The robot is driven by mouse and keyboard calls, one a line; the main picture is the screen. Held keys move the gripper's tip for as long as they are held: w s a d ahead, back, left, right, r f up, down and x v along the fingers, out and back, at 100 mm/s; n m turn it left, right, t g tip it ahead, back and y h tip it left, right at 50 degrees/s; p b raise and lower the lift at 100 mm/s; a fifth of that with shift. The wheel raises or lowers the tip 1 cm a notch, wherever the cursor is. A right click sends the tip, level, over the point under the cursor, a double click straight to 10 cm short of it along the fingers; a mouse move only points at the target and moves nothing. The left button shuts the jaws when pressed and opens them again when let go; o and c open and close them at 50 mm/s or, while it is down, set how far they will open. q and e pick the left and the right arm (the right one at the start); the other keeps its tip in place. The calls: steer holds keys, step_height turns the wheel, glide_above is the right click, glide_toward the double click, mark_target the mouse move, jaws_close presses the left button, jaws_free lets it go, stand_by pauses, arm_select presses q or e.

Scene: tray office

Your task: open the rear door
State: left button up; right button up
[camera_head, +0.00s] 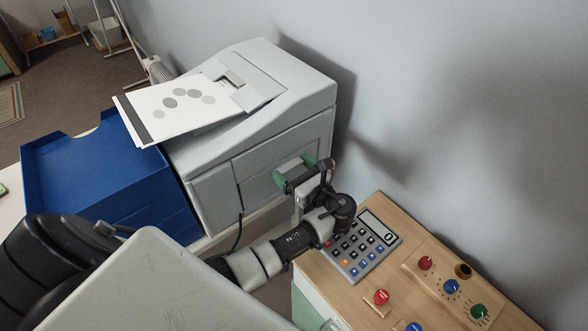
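A pale grey printer (250,100) stands on a white table. Its side facing the wooden cabinet has an outlined panel, the rear door (258,178), which looks flush with the housing. A green handle (287,177) sits on that panel. My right gripper is not in view.
Blue trays (95,165) stand left of the printer. Printed paper (165,110) lies on top of it. The wall is close behind.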

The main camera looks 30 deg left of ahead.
arm_select(q)
steer(key=c, duration=0.4)
steer(key=shift+s+d+f+p, duration=0.15)
steer(key=shift+d+p, duration=0.1)
steer(key=shift+p, duration=0.1)
steer(key=shift+s+d+f+p, duration=0.25)
steer(key=shift+d+f+p, duration=0.15)
steer(key=shift+d+f, duration=0.2)
steer(key=shift+s+d+f+p, duration=0.3)
steer(key=shift+d+f+p, duration=0.2)
steer(key=shift+d, duration=0.25)
steer(key=shift+s+d+f+p, duration=0.25)
steer(key=shift+d+f+p, duration=0.1)
steer(key=shift+d+f, duration=0.25)
